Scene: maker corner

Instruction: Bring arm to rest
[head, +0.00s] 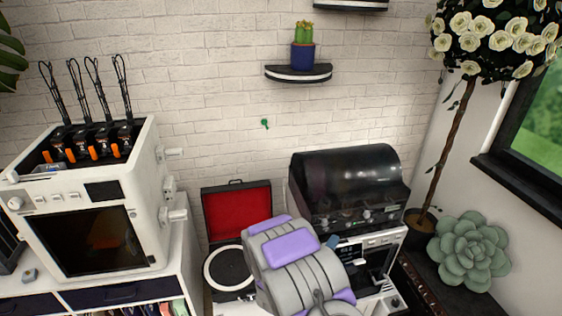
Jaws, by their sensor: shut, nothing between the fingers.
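My gripper (292,262), grey with purple pads, is at the lower middle of the head view. It is shut, and nothing shows held in it. It appears in front of the turntable and the black-hooded machine, and hides part of both. Its fingertips do not show clearly, and I cannot tell how far it is from the things behind it. A small blue piece (333,242) shows beside it on the right.
A white 3D printer (92,205) stands on a cabinet at left. A red-lined turntable case (236,212) is open at centre. A black-hooded machine (350,180) stands behind my gripper. A wall shelf (298,76) holds a cactus (303,47). A succulent (468,252) sits at right.

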